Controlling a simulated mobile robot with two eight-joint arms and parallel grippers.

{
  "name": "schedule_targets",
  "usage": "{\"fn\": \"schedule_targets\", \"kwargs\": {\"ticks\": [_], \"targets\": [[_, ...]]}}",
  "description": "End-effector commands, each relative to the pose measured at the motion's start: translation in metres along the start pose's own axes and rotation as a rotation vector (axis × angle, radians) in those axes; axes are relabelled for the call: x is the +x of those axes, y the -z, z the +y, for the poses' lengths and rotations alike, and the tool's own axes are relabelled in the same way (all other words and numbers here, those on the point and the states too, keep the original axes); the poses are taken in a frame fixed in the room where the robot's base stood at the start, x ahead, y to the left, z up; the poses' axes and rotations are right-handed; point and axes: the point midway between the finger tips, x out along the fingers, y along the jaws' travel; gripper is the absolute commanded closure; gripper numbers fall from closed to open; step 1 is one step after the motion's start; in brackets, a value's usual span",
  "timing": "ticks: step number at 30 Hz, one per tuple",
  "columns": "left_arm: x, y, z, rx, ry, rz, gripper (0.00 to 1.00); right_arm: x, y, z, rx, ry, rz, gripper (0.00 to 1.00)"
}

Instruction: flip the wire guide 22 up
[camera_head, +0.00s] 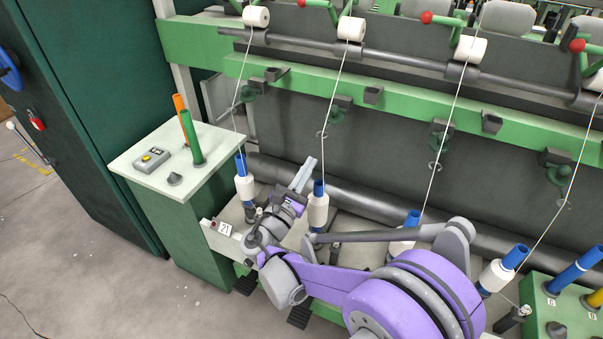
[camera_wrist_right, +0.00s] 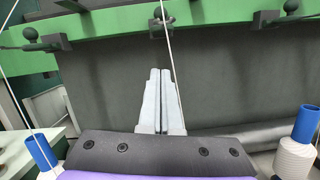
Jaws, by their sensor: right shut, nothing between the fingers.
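My right gripper (camera_head: 307,168) is shut and empty, its two pale fingers pressed together and pointing up toward the machine's dark panel. It also shows in the right wrist view (camera_wrist_right: 160,74). A dark green wire guide (camera_head: 336,112) sits under the green rail, up and to the right of the fingertips in the head view. In the wrist view a guide (camera_wrist_right: 158,22) is straight beyond the fingertips, apart from them, with a thread passing in front. Another guide (camera_head: 250,90) is further left. I cannot read which guide is 22. My left gripper is out of view.
White bobbins on blue tubes (camera_head: 318,205) stand in a row below, close to my right arm. Taut threads (camera_head: 339,75) run down from rollers above. A green cabinet (camera_head: 150,160) with a button box stands at left. The floor at lower left is clear.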

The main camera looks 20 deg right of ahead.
Motion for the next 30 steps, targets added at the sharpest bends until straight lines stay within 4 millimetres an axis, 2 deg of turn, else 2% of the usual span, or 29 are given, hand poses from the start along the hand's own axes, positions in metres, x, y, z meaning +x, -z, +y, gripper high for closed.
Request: {"fn": "schedule_targets", "kwargs": {"ticks": [1, 6, 9, 15, 30], "targets": [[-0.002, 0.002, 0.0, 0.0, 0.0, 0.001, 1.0, 0.013, -0.001, -0.001, -0.001, 0.005, -0.002, 1.0], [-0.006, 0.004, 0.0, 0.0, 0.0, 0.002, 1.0, 0.048, -0.001, -0.001, 0.0, 0.004, -0.001, 1.0], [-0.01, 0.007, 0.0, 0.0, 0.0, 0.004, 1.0, 0.05, -0.019, 0.001, 0.002, 0.0, 0.001, 1.0], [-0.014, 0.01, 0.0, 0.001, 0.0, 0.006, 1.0, 0.054, -0.036, 0.0, 0.002, 0.0, 0.001, 1.0], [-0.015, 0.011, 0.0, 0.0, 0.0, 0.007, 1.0, 0.055, -0.04, 0.0, 0.001, 0.001, 0.006, 1.0]]}}
